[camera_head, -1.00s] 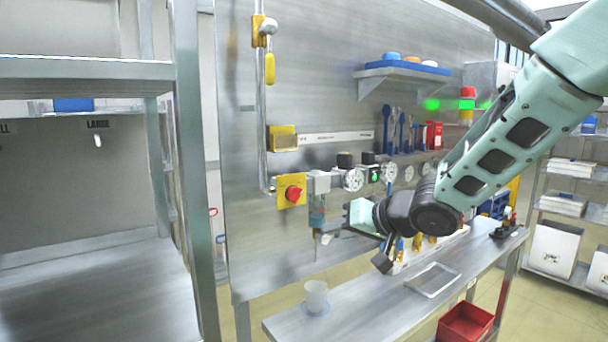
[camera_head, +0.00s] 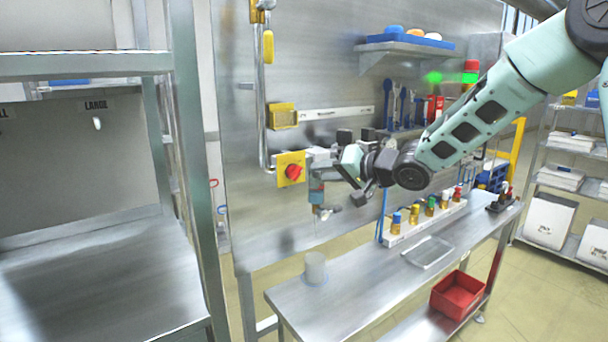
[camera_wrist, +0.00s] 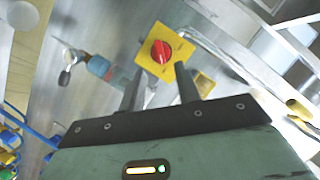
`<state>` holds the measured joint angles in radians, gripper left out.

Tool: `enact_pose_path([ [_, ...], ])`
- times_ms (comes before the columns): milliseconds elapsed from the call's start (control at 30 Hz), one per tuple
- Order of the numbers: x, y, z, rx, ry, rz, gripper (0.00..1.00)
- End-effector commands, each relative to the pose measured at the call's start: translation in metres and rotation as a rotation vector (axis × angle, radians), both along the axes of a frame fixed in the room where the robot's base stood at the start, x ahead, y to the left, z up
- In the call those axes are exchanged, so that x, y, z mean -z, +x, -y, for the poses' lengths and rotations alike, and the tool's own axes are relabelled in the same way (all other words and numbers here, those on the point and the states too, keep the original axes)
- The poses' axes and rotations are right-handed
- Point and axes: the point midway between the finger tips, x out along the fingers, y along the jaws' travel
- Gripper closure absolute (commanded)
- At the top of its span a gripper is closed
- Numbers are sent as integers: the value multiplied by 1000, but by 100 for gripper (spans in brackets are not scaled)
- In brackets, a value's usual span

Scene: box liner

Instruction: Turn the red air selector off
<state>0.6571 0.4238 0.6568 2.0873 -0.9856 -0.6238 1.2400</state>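The red air selector (camera_head: 293,173) is a red rotary knob on a square yellow plate (camera_head: 283,159) on the grey metal panel. In the wrist view the red knob (camera_wrist: 160,51) sits just beyond my fingertips, in line with the space between them, and nothing touches it. My gripper (camera_wrist: 160,78) is open and empty, with its two dark fingers apart. In the head view my gripper (camera_head: 336,168) is to the right of the selector, in front of the air line. I cannot read the knob's setting from its angle.
An air filter (camera_head: 316,190) hangs right of the selector, close to my gripper. A yellow box (camera_head: 283,116) and a vertical pipe (camera_head: 261,100) are above and left. A bench (camera_head: 360,285) below holds a cup (camera_head: 315,268) and a fittings rack (camera_head: 425,222).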

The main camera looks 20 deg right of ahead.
Motion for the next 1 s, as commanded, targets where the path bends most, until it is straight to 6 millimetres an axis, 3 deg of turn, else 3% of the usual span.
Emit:
enact_pose_path([
  [333, 15, 47, -33, -1, 0, -2, 67],
  [800, 20, 57, -38, 1, -1, -1, 67],
  [900, 20, 57, -38, 1, -1, -1, 95],
  [933, 20, 57, -38, 1, -1, -1, 100],
  [1000, 20, 57, -38, 1, -1, -1, 100],
])
